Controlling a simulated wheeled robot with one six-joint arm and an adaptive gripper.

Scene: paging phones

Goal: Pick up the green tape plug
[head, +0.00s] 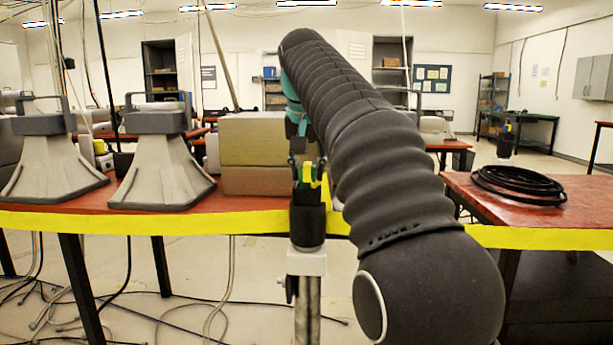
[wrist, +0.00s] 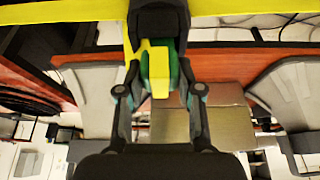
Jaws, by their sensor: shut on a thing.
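The green tape plug (head: 311,178) shows as a small green and yellow piece at the top of a black holder (head: 308,222) on a metal post. It also shows in the wrist view (wrist: 174,68), with a yellow part in front of the green. My gripper (head: 307,164) reaches down to it from above, with one dark finger on each side. In the wrist view my gripper (wrist: 160,92) is shut on the plug. The plug's lower end is hidden, and I cannot tell whether it is still seated in the holder.
Yellow tape (head: 130,223) runs across the front of the red table (head: 80,205). Two grey horn speakers (head: 165,165) and cardboard boxes (head: 250,180) stand behind the post. A black cable coil (head: 518,185) lies on the right table. Cables trail over the floor.

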